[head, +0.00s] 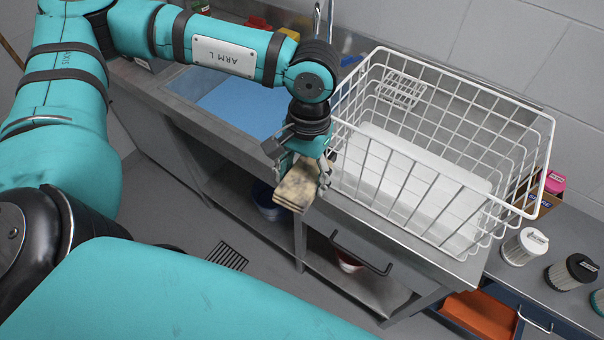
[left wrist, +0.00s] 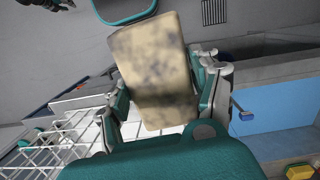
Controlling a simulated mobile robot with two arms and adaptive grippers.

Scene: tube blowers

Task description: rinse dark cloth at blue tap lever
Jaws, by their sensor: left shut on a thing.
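My left gripper (head: 305,178) is shut on a folded tan cloth (head: 297,187) with dark stains. The cloth hangs in front of the counter edge, between the sink and the wire basket. It also shows between the fingers in the left wrist view (left wrist: 152,70). The sink (head: 235,105) has a blue inside and is partly hidden by my left arm. A metal tap (head: 317,18) rises behind it. A small blue lever (head: 350,60) shows beside the tap. A dark shape at the top left of the wrist view may be my right gripper; its jaws cannot be made out.
A white wire basket (head: 440,165) stands on the counter right of the cloth. Filter cartridges (head: 524,246) stand on the bench at right. A yellow item (head: 289,33) lies behind the sink. A blue bucket (head: 268,203) is under the counter. A floor grate (head: 226,256) lies below.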

